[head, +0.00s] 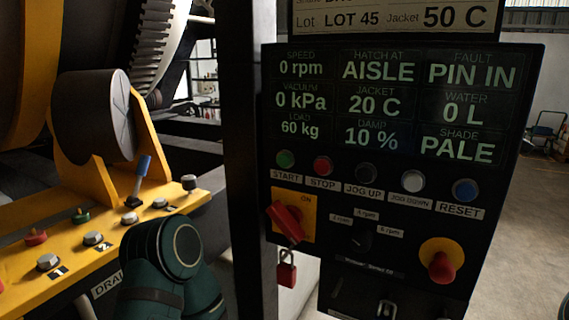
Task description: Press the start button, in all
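The green start button (285,159) is at the left end of a row of buttons on a black control panel (330,262), above a label reading START. Beside it is the red stop button (323,165). The panel's display shows 0 rpm, 0 kPa, 60 kg, hatch at AISLE, jacket 20 C, damp 10 %, fault PIN IN, water 0 L and shade PALE. A teal part of my arm shows at the lower left. Neither gripper is in view.
A red rotary switch (287,222) on a yellow plate reads ON, with a red padlock (287,272) below it. A red emergency knob (441,265) is at lower right. A yellow console (160,212) with a blue-handled lever (142,170) is at left. Open floor lies to the right.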

